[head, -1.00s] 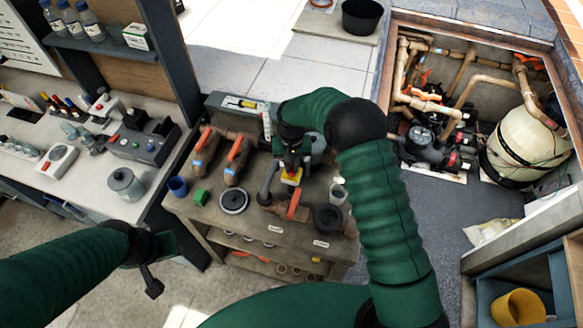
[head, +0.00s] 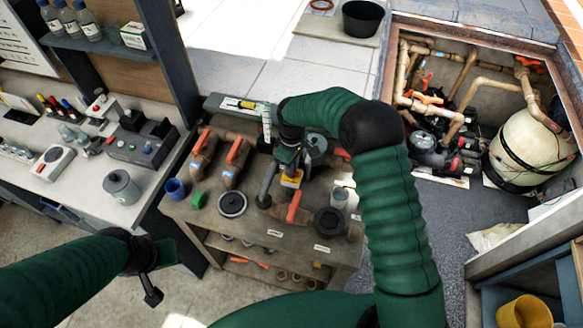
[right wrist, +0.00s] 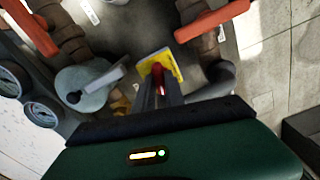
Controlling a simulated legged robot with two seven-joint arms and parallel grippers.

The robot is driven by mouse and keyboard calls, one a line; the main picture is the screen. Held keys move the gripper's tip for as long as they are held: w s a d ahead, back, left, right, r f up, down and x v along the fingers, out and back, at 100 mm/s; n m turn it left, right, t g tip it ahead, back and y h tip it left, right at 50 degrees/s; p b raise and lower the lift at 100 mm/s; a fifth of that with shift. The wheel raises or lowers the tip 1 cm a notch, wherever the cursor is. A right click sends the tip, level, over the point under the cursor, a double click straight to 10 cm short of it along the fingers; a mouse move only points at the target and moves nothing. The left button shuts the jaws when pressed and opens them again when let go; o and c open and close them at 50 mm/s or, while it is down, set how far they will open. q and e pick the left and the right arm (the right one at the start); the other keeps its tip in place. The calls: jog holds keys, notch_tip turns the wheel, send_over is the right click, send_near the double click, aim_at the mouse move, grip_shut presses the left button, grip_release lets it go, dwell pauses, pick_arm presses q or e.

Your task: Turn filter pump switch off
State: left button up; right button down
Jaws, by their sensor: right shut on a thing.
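A yellow switch box (head: 291,180) stands among the pipes on the workbench in the head view. In the right wrist view the yellow plate (right wrist: 156,60) shows just beyond my fingertips, with a small red switch part (right wrist: 160,84) between them. My right gripper (head: 289,168) reaches down to the box from above. In the right wrist view its fingers (right wrist: 161,85) are closed on the red part, and the fingers hide much of it. My left gripper (head: 152,281) hangs at the lower left, away from the bench; its jaw opening is unclear.
Orange-handled valves (head: 237,152) stand beside the box on the workbench (head: 230,222). A blue cup (head: 174,189), a green block (head: 198,200) and a round black-rimmed lid (head: 232,204) are nearby. A pit with pipes and a cream tank (head: 527,148) lies at right.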

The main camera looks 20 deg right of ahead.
jog(key=shift+s+f+n, duration=0.1)
jog(key=shift+f+n, duration=0.05)
jog(key=shift+n, duration=1.15)
jog(key=c, duration=1.5)
grip_release()
jog(key=shift+o, duration=0.5)
notch_tip(320, 180, up, 17)
jog(key=b, duration=0.4)
jog(key=shift+w+f, duration=0.15)
jog(key=shift+w, duration=0.1)
jog(key=shift+d, duration=0.1)
